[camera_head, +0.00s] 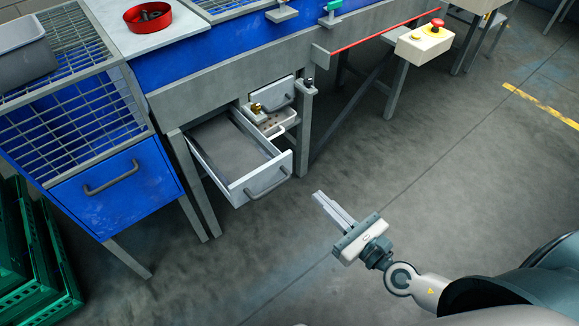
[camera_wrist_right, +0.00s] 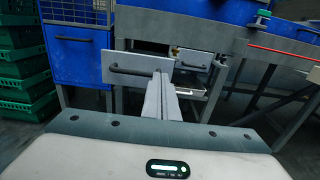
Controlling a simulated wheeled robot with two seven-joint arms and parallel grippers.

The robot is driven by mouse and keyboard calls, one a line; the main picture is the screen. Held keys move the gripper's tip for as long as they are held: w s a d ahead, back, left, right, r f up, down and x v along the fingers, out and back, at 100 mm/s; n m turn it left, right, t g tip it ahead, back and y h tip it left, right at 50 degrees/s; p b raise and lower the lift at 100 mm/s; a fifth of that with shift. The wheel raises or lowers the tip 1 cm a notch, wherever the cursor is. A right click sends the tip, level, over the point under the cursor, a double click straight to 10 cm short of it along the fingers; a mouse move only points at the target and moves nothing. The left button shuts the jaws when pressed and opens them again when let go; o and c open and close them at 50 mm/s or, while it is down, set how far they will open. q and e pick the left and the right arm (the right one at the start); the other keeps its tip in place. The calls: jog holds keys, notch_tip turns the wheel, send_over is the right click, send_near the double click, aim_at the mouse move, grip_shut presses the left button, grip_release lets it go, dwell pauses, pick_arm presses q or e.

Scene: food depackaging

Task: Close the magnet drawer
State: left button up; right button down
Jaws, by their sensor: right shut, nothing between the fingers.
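An open grey drawer (camera_head: 265,184) sticks out from under the blue and grey workbench in the head view. It has a dark bar handle and its inside looks empty. Behind and right of it is a smaller white tray-like drawer (camera_head: 281,125) with small items, also partly out, below a small handled front. My right gripper (camera_head: 320,197) is shut and empty, in front and to the right of the grey drawer, apart from it. In the right wrist view the shut fingers (camera_wrist_right: 160,82) point at the grey drawer's front (camera_wrist_right: 128,68) and cover part of it. My left gripper is not in view.
A blue cabinet (camera_head: 120,188) with a mesh top stands to the left, with green crates (camera_head: 45,265) beside it. A box with a red button (camera_head: 425,40) stands at the right. The floor in front of the bench is clear.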

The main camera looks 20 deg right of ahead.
jog(key=p, duration=0.3)
send_near(281, 159)
jog(key=x, duration=0.5)
jog(key=shift+w, duration=0.15)
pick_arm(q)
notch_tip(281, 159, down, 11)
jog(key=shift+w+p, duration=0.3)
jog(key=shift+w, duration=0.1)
pick_arm(e)
jog(key=shift+w+a+f, duration=0.1)
jog(key=shift+w+a, duration=0.15)
jog(key=shift+w, duration=0.3)
